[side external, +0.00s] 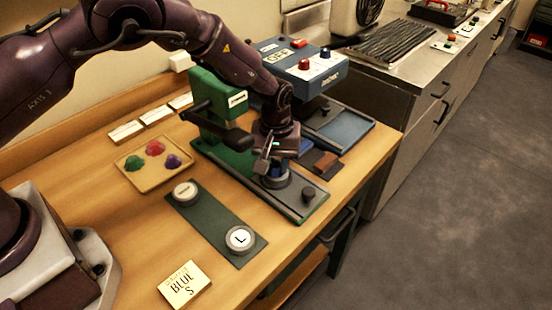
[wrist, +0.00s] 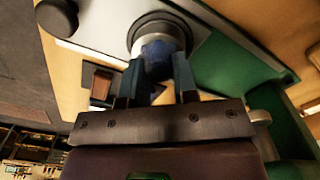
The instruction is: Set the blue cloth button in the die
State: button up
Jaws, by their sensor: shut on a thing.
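My gripper (side external: 275,166) is low over the base of the green press (side external: 215,100), its fingers pointing down. In the wrist view my gripper (wrist: 157,82) is shut on the blue cloth button (wrist: 158,56). The button sits at the mouth of a round grey die (wrist: 160,22); I cannot tell whether it is fully seated. In the side view the die (side external: 275,182) stands on the press base, and my fingers largely hide the button. A card (side external: 184,285) at the front reads "BLUE S".
A wooden tray (side external: 132,179) holds red, green and purple buttons. A dark green mat (side external: 213,215) bears a round die marked "L" (side external: 240,239) and another die (side external: 186,193). A blue machine (side external: 300,66) stands behind the green press. The press column is close to my gripper.

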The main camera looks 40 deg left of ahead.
aim_at(276, 163)
jog(key=shift+f, duration=0.25)
jog(key=o, duration=0.6)
jog(key=shift+o, duration=0.2)
notch_tip(276, 163, up, 11)
dwell(0.6)
